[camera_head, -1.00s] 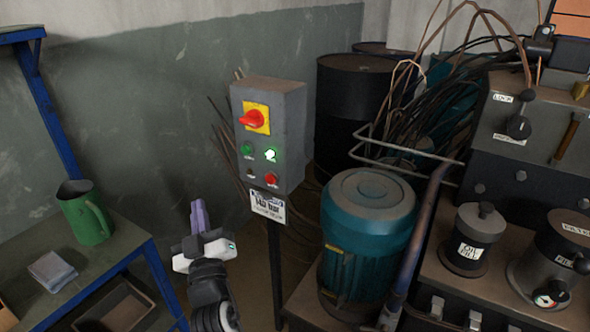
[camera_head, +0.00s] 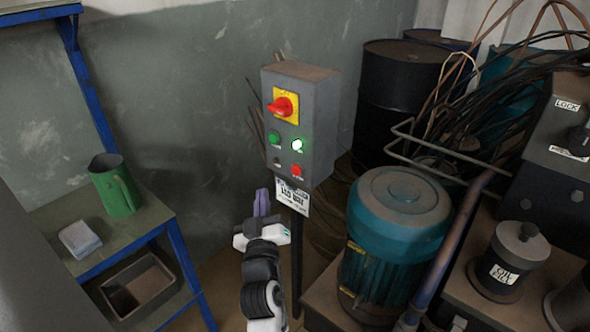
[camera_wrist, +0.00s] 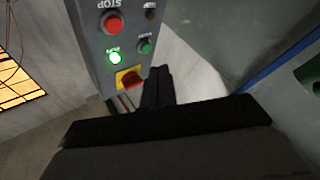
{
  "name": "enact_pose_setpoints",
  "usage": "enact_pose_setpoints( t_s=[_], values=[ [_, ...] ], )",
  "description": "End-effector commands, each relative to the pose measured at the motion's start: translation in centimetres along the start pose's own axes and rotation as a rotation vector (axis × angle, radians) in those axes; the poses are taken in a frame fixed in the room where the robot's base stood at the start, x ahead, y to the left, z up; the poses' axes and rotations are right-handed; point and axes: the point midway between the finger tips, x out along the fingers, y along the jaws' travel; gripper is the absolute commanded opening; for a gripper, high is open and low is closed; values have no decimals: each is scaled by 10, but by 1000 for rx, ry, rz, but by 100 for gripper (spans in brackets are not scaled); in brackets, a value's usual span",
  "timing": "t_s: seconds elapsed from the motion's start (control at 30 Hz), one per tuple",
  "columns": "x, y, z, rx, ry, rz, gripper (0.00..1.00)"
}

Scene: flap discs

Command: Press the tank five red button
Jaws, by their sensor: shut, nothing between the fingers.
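A grey control box (camera_head: 325,125) stands on a dark post. Its front has a red rotary knob (camera_head: 281,107) on a yellow plate, a green button (camera_head: 274,137), a lit green button (camera_head: 299,146) and a red button (camera_head: 296,171) at lower right. A white sign (camera_head: 291,197) hangs under it; its text is too small to read surely. In the wrist view the picture is upside down, and the red button (camera_wrist: 112,22) is beside the word STOP. My gripper (camera_head: 262,203) is shut and empty, left of and below the box in the head view, apart from the red button.
A teal motor (camera_head: 398,225) stands right of the post, with dark drums (camera_head: 400,80) and cables behind. A blue-framed bench (camera_head: 135,237) with a green jug (camera_head: 115,187) is at left. The wall stands behind the box.

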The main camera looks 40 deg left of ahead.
Motion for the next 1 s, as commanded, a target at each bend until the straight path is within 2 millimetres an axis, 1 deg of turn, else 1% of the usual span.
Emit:
enact_pose_setpoints(
  t_s=[0.07, 0.3, 0.5, 0.7, 1.0],
  values=[
    [8, 7, 1, 0, -2, 0, 0],
    [33, 26, 17, -1, -3, 0, 0],
    [48, 36, 31, 0, -2, -1, 0],
    [55, 41, 39, 1, -1, 1, 0],
    [56, 41, 40, 1, 0, 1, 0]
  ],
)
